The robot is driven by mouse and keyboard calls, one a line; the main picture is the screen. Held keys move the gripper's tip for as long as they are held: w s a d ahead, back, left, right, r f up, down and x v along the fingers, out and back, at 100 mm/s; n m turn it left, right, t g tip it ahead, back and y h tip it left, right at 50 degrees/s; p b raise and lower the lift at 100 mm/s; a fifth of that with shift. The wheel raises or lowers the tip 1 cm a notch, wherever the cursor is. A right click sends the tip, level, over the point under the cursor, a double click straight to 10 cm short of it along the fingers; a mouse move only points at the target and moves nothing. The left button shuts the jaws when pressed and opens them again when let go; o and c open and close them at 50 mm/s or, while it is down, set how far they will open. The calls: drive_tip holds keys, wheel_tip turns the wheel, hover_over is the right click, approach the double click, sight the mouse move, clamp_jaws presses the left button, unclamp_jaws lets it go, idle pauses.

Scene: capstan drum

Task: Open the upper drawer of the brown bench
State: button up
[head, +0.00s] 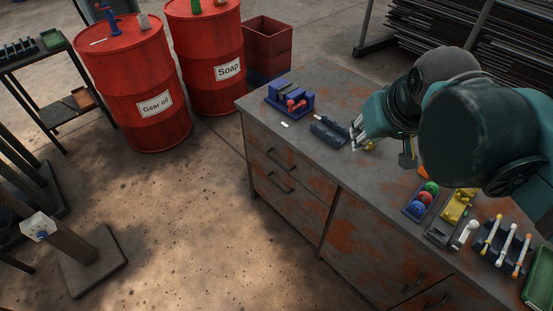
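The bench (335,95) is grey with brown-orange rust patches and runs from the middle to the lower right. Its left part has two drawers, one above the other. The upper drawer (303,172) looks shut, with a dark bar handle (278,158) on its front. The lower drawer (300,206) also looks shut, with a similar handle (281,183). My gripper (357,136) is over the bench top, right of and above the drawer fronts, apart from the handles. Its fingers are small and partly overlap, so their opening is unclear.
Two red drums (133,85) (207,55) stand behind left. The floor (190,215) before the drawers is clear.

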drive_tip(key=w+a+r+n+g, duration=0.25)
drive_tip(key=w+a, duration=0.25)
drive_tip(key=w, duration=0.3)
drive_tip(key=n+g+h+p, duration=0.2)
drive_tip(key=n, duration=0.3)
hover_over(277, 161)
drive_tip(key=s+a, duration=0.1)
drive_tip(key=s+a+x, duration=0.1)
drive_tip(key=x, duration=0.4)
drive_tip(key=s+a+x, duration=0.2)
drive_tip(key=x, duration=1.3)
drive_tip(key=s+a+f+x, duration=0.1)
drive_tip(key=s+a+x, duration=0.1)
drive_tip(key=x, duration=1.3)
drive_tip(key=shift+s+a+f, duration=0.35)
drive_tip(key=shift+f, duration=0.15)
drive_tip(key=shift+f, duration=0.1)
drive_tip(key=shift+b+x, duration=1.05)
drive_tip(key=shift+x, duration=2.75)
drive_tip(key=shift+c, duration=0.5)
clamp_jaws()
